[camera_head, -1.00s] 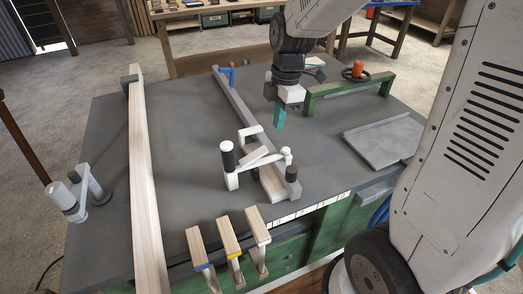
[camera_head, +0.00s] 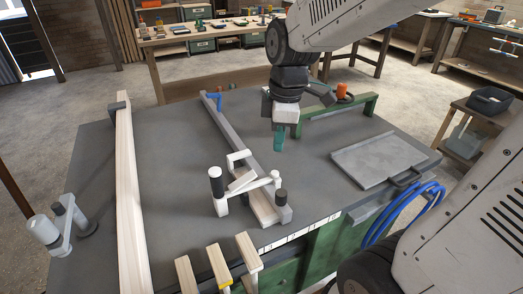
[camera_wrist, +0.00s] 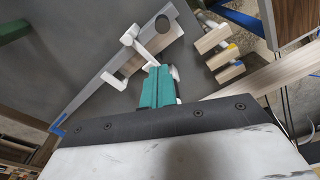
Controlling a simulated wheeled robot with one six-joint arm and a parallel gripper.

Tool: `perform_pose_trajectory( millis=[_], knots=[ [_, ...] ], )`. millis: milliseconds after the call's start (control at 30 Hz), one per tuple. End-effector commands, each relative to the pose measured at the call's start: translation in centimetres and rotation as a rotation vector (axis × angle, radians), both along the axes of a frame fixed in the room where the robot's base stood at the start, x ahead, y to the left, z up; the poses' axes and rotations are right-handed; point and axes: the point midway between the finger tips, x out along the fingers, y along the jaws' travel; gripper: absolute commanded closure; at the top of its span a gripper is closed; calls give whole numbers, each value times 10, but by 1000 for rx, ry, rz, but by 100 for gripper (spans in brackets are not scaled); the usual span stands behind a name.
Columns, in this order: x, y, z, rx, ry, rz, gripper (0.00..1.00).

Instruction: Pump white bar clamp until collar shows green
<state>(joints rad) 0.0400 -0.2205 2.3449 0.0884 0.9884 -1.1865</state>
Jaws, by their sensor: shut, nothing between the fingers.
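The white bar clamp (camera_head: 241,184) sits on the dark grey bench top, on a long grey bar (camera_head: 236,137) with a blue end piece at the far end. It has a white frame, a black-topped upright at its left and a dark cylinder at its right. I see no green on it; which part is the collar I cannot tell. My gripper (camera_head: 279,141) points down with teal fingers, shut and empty, above the bench behind and right of the clamp. In the wrist view the teal fingers (camera_wrist: 158,87) partly cover the clamp (camera_wrist: 146,46).
A long pale timber (camera_head: 134,200) lies along the left. Several short wood-topped pieces (camera_head: 218,262) stand at the front edge. A white-and-grey fixture (camera_head: 62,222) stands at the left edge.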

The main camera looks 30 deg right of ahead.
Motion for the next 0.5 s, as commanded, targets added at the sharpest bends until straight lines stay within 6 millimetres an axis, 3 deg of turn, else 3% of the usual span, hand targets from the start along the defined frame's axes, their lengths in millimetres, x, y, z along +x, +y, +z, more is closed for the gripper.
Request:
perform_pose_trajectory(
  millis=[100,300,500],
  knots=[
    [-48,1,26,-5,-14,-302,100],
    [-114,0,44,0,-27,-771,100],
    [-149,-3,46,11,-35,-1040,100]
  ],
)
